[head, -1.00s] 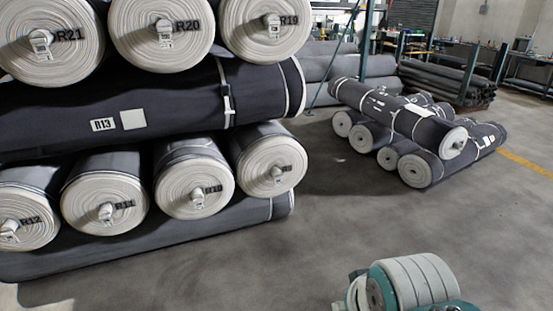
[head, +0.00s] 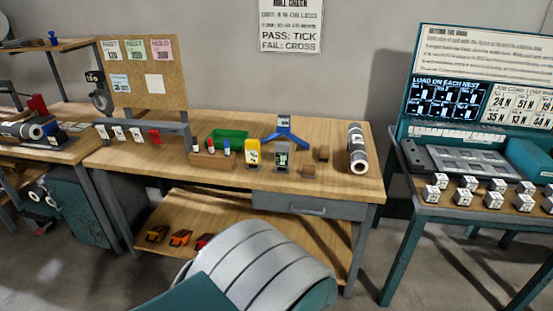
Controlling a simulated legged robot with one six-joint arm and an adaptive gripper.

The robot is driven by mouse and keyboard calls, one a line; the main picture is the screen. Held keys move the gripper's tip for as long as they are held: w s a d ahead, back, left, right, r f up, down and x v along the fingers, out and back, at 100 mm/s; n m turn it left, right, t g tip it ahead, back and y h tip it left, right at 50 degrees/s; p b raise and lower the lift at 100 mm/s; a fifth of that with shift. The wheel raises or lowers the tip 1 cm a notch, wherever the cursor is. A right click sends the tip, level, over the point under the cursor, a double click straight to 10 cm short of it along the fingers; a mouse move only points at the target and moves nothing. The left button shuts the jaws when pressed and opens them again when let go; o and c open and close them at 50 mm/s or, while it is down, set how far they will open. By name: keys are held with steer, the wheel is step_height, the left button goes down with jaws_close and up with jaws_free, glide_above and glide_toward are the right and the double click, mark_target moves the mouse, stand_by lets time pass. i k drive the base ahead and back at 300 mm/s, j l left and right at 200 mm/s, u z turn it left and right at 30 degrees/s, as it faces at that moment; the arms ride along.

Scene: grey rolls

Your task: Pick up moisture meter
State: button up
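A yellow handheld device (head: 252,153) with a pale face stands on the wooden workbench (head: 225,185). Just right of it stands a grey handheld device (head: 282,156) with a small greenish screen. Either could be the moisture meter; their markings are too small to tell. Another small grey device (head: 284,123) stands at a blue three-legged holder (head: 286,138) behind them. My gripper is not in view; only large white and teal parts of my own arm show at the bottom, in front of the bench.
A dark roll (head: 356,147) lies at the bench's right end. Small brown blocks (head: 321,153), a green tray (head: 228,138) and a marker holder (head: 212,159) are nearby. A teal-framed table (head: 470,205) with several labelled cubes stands right. Clamps lie on the lower shelf (head: 222,226).

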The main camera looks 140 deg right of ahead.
mark_target(253, 154)
steer(key=z, duration=4.55)
steer(key=i+l+u, duration=0.4)
steer(key=i, duration=0.45)
steer(key=i+l+u, duration=0.4)
steer(key=i+l, duration=0.35)
